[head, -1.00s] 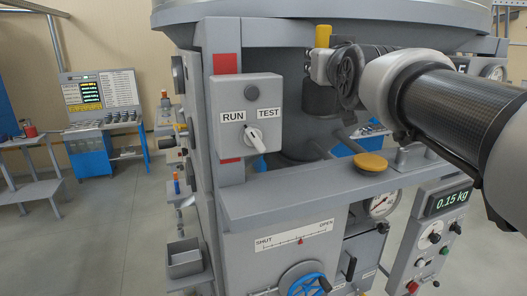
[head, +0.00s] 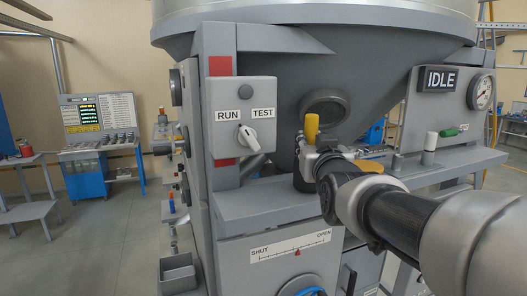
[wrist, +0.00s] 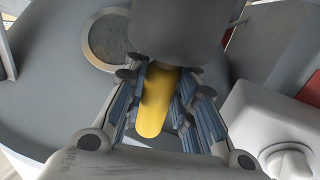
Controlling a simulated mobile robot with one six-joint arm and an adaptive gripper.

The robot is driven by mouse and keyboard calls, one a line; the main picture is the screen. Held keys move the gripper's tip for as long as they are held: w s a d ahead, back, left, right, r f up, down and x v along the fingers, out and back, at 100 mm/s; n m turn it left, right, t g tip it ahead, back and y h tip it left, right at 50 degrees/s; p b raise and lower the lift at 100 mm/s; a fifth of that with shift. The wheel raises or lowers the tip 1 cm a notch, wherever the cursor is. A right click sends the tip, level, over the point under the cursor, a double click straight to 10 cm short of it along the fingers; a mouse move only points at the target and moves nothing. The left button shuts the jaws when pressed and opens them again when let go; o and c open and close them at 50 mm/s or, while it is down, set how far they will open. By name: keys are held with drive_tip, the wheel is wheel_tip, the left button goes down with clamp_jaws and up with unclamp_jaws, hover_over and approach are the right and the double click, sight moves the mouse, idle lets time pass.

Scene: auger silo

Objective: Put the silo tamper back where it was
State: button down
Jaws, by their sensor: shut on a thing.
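The silo tamper has a yellow handle (head: 312,127) and a dark, thick lower body (head: 302,178). My gripper (head: 310,150) is shut on it, with the yellow top standing above the jaws. The tamper is roughly upright over the grey ledge (head: 262,200), right of the RUN/TEST box. I cannot tell whether its foot touches the ledge. In the wrist view the yellow handle (wrist: 156,100) lies between the fingers, and the grey body (wrist: 175,30) fills the top, hiding what is beyond it.
The RUN/TEST box (head: 243,115) with its switch is close on the left. A round dark port (head: 325,105) is on the silo cone behind. A yellow knob (head: 369,166) lies behind my arm. A white-topped post (head: 430,141) stands farther right on the ledge, below the IDLE sign (head: 440,79).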

drive_tip(key=shift+w+f, duration=0.15)
drive_tip(key=shift+s, duration=0.2)
drive_tip(key=c, duration=1.3)
unclamp_jaws()
drive_tip(key=shift+f, duration=0.1)
